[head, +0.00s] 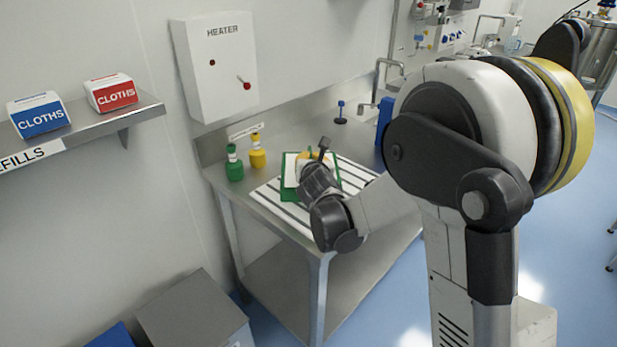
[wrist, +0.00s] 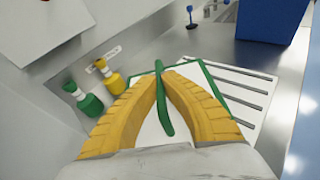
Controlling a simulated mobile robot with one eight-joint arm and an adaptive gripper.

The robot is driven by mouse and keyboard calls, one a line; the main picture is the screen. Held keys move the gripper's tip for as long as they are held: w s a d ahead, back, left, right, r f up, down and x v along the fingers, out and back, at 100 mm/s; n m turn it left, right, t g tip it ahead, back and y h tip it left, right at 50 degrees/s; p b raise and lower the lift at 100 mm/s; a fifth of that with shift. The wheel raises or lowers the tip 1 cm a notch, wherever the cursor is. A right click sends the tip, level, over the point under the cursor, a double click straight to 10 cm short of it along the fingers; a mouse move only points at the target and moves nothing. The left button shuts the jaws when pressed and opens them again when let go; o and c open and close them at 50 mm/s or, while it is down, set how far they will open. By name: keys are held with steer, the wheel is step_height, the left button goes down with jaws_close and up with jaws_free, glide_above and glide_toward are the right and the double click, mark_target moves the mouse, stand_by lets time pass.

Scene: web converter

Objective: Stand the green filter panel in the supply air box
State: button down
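The green filter panel (head: 290,178) has a green rim and a white face. It is at the slatted white rack on the steel bench, partly hidden by my gripper in the head view. In the wrist view its rim (wrist: 214,86) shows beyond the fingers. My gripper (wrist: 160,75) has its yellow fingers drawn together, with a green strip of the panel between them. The fingertips (head: 309,156) are mostly hidden in the head view. I cannot tell whether the panel is clear of the rack. No box labelled as supply air is readable.
Green (head: 234,163) and yellow (head: 257,152) bottles stand at the bench's back left. A blue box (wrist: 272,18) stands to the right of the rack. The heater box (head: 214,65) hangs on the wall. A grey box (head: 195,310) stands on the floor at lower left.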

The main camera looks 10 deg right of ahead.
steer(key=shift+a+f, duration=0.2)
steer(key=shift+a, duration=0.1)
steer(key=shift+f, duration=0.25)
steer(key=shift+f+b, duration=1)
steer(key=shift+f, duration=0.7)
steer(key=shift+f, duration=0.2)
steer(key=c, duration=1.6)
jaws_free()
steer(key=shift+r, duration=0.15)
